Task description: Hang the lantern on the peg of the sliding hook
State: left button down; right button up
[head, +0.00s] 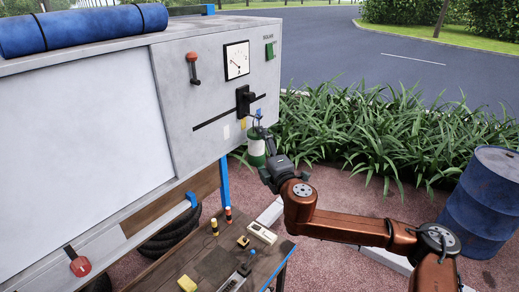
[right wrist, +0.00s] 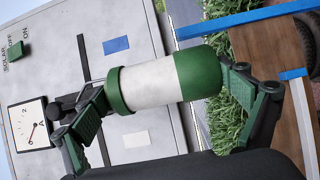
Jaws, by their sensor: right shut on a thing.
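The lantern (head: 257,150), white with green ends, is in front of the cart's panel, just below and right of the sliding hook (head: 244,98). The hook is a black block on a dark horizontal slot. My right gripper (head: 268,168) is shut on the lantern. In the right wrist view, the lantern (right wrist: 155,84) lies between the two fingers (right wrist: 165,97), one near each green end. A thin wire beside the lantern's top end runs near the black hook (right wrist: 72,104). I cannot tell whether it touches the peg. My left gripper is not in view.
The panel (head: 205,60) carries a red-handled lever (head: 193,68), a gauge (head: 236,60) and a green switch (head: 269,51). A wooden shelf (head: 205,265) below holds small tools. A blue barrel (head: 482,205) stands at right. Plants (head: 340,130) grow behind my right arm.

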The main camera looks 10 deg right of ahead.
jog(key=shift+f, duration=0.2)
jog(key=o, duration=1.4)
jog(key=shift+w+d, duration=0.1)
jog(key=shift+w, duration=0.05)
